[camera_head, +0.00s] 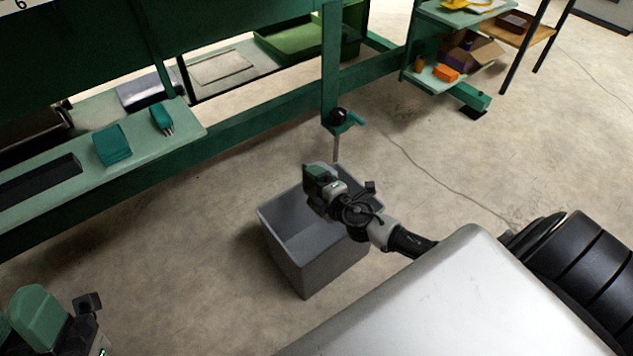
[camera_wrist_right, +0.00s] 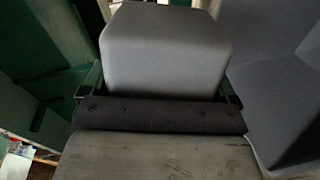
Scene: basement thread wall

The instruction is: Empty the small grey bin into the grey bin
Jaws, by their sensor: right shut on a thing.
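The grey bin (camera_head: 318,265) stands upright on the floor, open at the top, in the middle of the head view. My right gripper (camera_head: 318,190) is over its opening. In the right wrist view a smooth grey block with rounded corners, which I take as the small grey bin (camera_wrist_right: 165,48), sits between the fingers of my right gripper (camera_wrist_right: 160,100), shut on it. Its opening and contents are hidden. In the head view I cannot make it out behind the hand. Part of my left gripper (camera_head: 45,318) shows at the lower left; its fingertips are not clear.
A green bench (camera_head: 180,130) with a shelf holding dark green items (camera_head: 112,145) runs behind the bin. A green post (camera_head: 331,75) stands just behind it. A cable (camera_head: 430,175) lies on the floor. A shelf unit (camera_head: 440,82) stands at the back right. Floor left of the bin is clear.

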